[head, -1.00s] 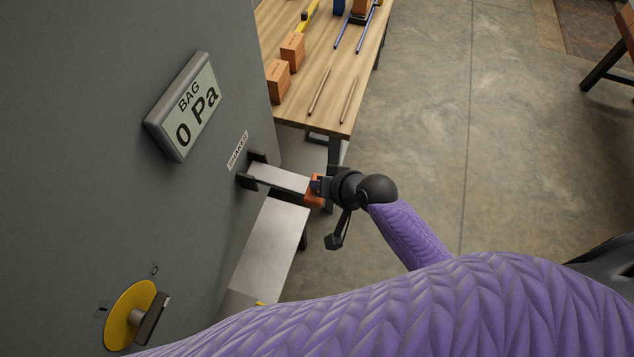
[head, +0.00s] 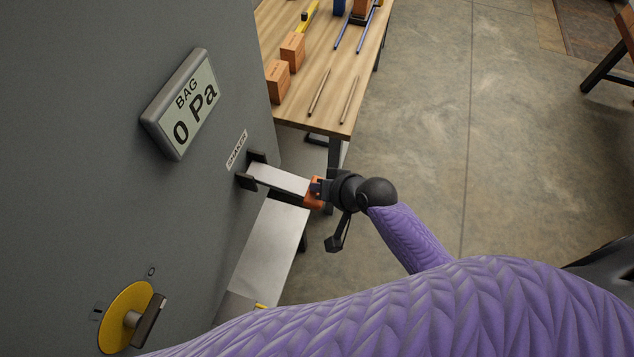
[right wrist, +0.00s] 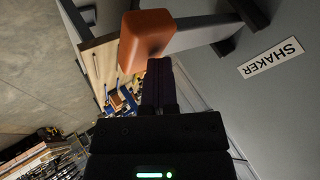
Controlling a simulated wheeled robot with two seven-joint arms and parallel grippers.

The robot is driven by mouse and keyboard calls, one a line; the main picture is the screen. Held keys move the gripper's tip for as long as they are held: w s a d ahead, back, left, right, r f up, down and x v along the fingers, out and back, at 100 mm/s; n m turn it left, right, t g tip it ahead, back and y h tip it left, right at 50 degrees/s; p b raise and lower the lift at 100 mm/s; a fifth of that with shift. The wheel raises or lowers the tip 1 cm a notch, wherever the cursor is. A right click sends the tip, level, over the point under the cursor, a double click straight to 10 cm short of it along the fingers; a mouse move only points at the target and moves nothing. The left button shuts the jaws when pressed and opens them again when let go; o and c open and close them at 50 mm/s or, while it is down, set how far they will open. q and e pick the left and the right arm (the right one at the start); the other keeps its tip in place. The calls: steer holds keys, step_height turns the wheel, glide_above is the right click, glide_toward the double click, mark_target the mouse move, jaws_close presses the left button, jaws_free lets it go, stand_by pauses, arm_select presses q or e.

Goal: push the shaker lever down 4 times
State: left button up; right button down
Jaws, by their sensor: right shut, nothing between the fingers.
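The shaker lever (head: 280,178) is a flat light-metal bar that sticks out from a dark bracket on the grey cabinet wall. Its end carries an orange grip (head: 314,199), partly hidden behind my right gripper (head: 319,187). In the right wrist view the orange grip (right wrist: 146,36) is just beyond the tips of my right gripper (right wrist: 158,66). The fingers are shut together with nothing between them. They are at the grip, but I cannot tell whether they touch it. My left gripper is not in view.
A SHAKER label (head: 236,150) is above the lever. A display (head: 184,108) reads BAG 0 Pa. A yellow dial (head: 126,315) is lower on the cabinet (head: 85,200). A wooden table (head: 318,75) with boxes and rods stands behind. Open floor (head: 440,120) lies to the right.

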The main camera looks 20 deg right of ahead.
steer(key=shift+f+b, duration=1.05)
steer(key=shift+f, duration=0.35)
stand_by(0.8)
steer(key=shift+r, duration=0.1)
stand_by(0.4)
steer(key=shift+r+p, duration=3.05)
steer(key=shift+p, duration=0.25)
step_height(320, 180, up, 5)
steer(key=p, duration=0.5)
stand_by(0.4)
